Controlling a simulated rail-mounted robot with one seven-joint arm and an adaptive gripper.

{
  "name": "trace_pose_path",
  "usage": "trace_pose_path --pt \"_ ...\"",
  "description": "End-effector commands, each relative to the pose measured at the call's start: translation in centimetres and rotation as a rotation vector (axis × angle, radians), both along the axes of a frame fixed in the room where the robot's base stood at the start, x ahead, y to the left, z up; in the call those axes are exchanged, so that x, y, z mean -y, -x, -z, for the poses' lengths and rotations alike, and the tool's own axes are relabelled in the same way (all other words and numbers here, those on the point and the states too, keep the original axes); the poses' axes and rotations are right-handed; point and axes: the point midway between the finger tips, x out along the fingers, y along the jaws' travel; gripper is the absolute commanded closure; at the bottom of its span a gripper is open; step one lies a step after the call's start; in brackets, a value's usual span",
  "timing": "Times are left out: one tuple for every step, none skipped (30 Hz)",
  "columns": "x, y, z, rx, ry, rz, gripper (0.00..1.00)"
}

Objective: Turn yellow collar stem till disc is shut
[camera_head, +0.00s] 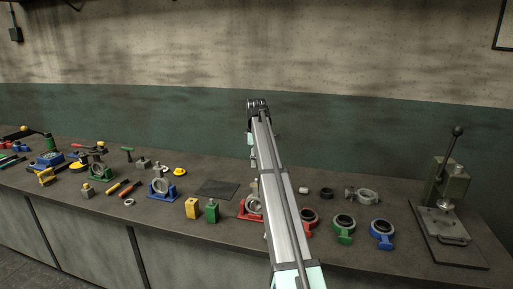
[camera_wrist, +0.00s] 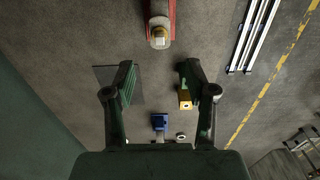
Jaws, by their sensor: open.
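In the wrist view, a grey casting on a red base (camera_wrist: 171,12) is at the top edge. A stem with a yellow collar (camera_wrist: 158,42) and a pale squared end sticks out from it towards my gripper. My gripper (camera_wrist: 157,68) is open and empty, its two dark green fingers spread apart, below the stem end in the picture and apart from it. In the head view the red-base casting (camera_head: 247,213) is partly hidden behind my arm, and my gripper cannot be made out. Its disc cannot be seen in either view.
A blue-base casting (camera_head: 161,189) and a green-base casting (camera_head: 100,173) stand further left. A yellow block (camera_head: 192,208), green block (camera_head: 211,211) and dark mat (camera_head: 218,189) lie between. Several ring castings, including a blue-handled one (camera_head: 382,234), and a lever press (camera_head: 447,205) are right.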

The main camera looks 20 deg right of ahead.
Motion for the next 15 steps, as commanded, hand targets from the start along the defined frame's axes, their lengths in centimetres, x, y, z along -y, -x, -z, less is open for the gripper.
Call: trace_pose_path --pt "-0.1 0.2 0.8 -0.002 -0.001 0.0 0.44" --pt "-0.1 0.2 1.4 -0.001 -0.001 0.0 0.44" --pt "-0.1 0.2 2.2 -0.002 -0.001 0.0 0.44" --pt "-0.1 0.2 2.7 -0.002 -0.001 0.0 0.44" --pt "-0.1 0.2 3.2 -0.002 -0.001 0.0 0.44" --pt "-0.1 0.2 3.9 -0.001 0.0 0.0 0.44" --pt "-0.1 0.2 4.5 -0.002 -0.001 0.0 0.44" --pt "-0.1 0.2 5.0 -0.002 -0.001 0.0 0.44" --pt "0.0 0.2 5.6 -0.002 -0.001 0.0 0.44" --pt "-0.1 0.2 6.1 -0.001 -0.001 0.0 0.44" --pt "-0.1 0.2 6.5 -0.001 -0.001 0.0 0.44" --pt "0.0 0.2 7.1 -0.002 -0.001 0.0 0.44" --pt "0.0 0.1 7.4 -0.001 0.0 0.0 0.44" --pt "0.0 0.1 7.8 -0.001 -0.001 0.0 0.44" --pt "0.0 0.1 8.2 0.0 0.0 0.0 0.44"
